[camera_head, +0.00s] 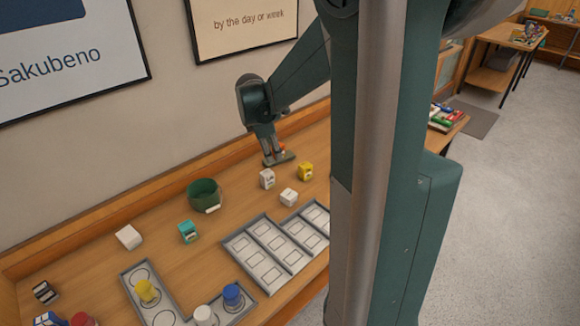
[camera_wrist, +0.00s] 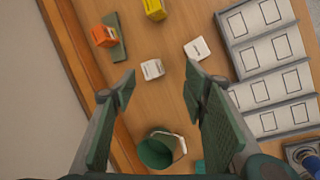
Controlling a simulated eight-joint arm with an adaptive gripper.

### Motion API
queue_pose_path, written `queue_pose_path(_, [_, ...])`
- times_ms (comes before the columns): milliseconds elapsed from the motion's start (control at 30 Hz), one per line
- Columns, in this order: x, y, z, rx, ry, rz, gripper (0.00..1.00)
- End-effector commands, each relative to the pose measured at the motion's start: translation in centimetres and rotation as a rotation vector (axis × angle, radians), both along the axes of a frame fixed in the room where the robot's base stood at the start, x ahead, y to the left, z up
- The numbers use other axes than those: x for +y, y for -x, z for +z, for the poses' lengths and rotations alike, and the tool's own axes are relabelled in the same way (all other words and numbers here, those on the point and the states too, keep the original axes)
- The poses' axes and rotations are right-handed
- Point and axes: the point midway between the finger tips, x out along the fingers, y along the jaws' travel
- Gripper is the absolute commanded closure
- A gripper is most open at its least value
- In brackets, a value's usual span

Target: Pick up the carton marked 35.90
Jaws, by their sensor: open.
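Several small cartons stand on the wooden counter; the price marks are too small to read, so I cannot tell which one says 35.90. A white carton (camera_head: 267,179) stands just below my gripper (camera_head: 269,152). In the wrist view this white carton (camera_wrist: 152,69) shows ahead of and between the fingertips, apart from both. A second white carton (camera_head: 288,197) lies to its right, and a yellow carton (camera_head: 305,171) stands behind. An orange carton (camera_wrist: 104,36) stands on a small green base (camera_wrist: 119,48). My gripper (camera_wrist: 160,88) is open and empty above the counter.
A green bucket (camera_head: 204,194), a teal carton (camera_head: 188,232) and another white box (camera_head: 129,237) stand to the left. Grey trays with marked places (camera_head: 262,262) lie in front. A tray (camera_head: 128,275) holds yellow, white and blue items. The wall runs behind the counter.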

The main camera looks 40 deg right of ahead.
Motion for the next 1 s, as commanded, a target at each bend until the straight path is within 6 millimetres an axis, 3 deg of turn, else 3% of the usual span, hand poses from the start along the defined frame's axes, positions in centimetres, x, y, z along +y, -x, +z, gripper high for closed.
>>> queue_pose_path(267, [-6.0, -1.2, -4.2, 0.112, 0.034, 0.102, 0.56])
queue_pose_path(700, [-14.8, -1.4, -11.3, 0.286, 0.06, 0.259, 0.56])
queue_pose_path(1000, [-17.0, -1.2, -13.3, 0.334, 0.061, 0.306, 0.56])
